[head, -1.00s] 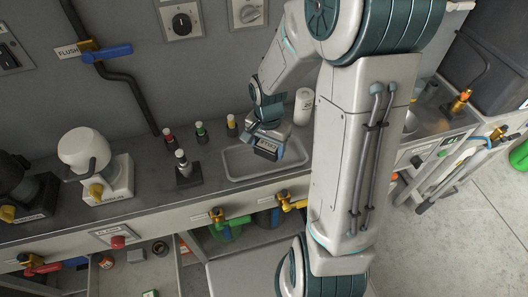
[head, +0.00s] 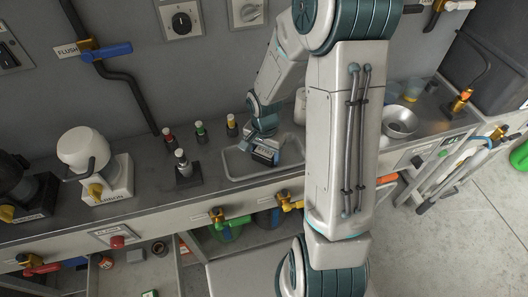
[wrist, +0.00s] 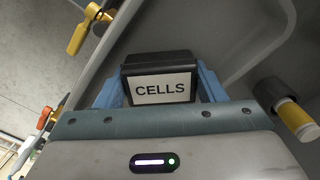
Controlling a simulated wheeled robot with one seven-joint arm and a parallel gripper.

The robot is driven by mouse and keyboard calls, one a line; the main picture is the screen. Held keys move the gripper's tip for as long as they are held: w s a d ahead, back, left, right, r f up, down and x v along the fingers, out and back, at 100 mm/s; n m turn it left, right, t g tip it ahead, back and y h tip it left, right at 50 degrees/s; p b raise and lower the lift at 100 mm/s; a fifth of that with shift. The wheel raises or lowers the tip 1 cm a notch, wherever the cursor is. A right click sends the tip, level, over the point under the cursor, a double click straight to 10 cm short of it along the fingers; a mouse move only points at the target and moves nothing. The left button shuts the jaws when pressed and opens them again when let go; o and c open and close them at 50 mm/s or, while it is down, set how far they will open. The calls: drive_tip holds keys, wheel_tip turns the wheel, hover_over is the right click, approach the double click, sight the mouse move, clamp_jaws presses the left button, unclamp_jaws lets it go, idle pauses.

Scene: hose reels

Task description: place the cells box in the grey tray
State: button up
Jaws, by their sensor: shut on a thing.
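The cells box (wrist: 160,80) is a small black box with a white label reading CELLS. It shows in the wrist view between the blue fingers of my gripper (wrist: 160,88), which is shut on it. In the head view my gripper (head: 266,148) holds the box (head: 264,156) over the grey tray (head: 232,172), within its outline as seen from here. I cannot tell whether the box touches the tray floor. The tray is a shallow rectangle on the counter, partly hidden by my arm.
A white machine (head: 96,165) stands farther left. A white bottle (head: 300,106) is behind the tray, partly hidden by my arm. A round metal bowl (head: 398,121) is at the right.

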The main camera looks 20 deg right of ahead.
sight(265, 151)
drive_tip(key=o, duration=1)
wheel_tip(265, 151, up, 12)
drive_tip(key=f+p, duration=0.1)
drive_tip(key=shift+s+a+r+n+t, duration=0.1)
drive_tip(key=shift+s+r+n+t, duration=0.35)
drive_tip(key=shift+s+r+n, duration=1.5)
drive_tip(key=shift+s+r+n+t, duration=0.5)
drive_tip(key=shift+s+r+n, duration=0.75)
drive_tip(key=shift+s, duration=1.35)
drive_tip(key=shift+s+a+r+n+t, duration=0.1)
drive_tip(key=shift+s+r+n+t, duration=0.35)
drive_tip(key=shift+s+r+n, duration=1.25)
drive_tip(key=shift+s+r+m, duration=0.3)
drive_tip(key=shift+s+m, duration=0.2)
drive_tip(key=shift+s, duration=0.05)
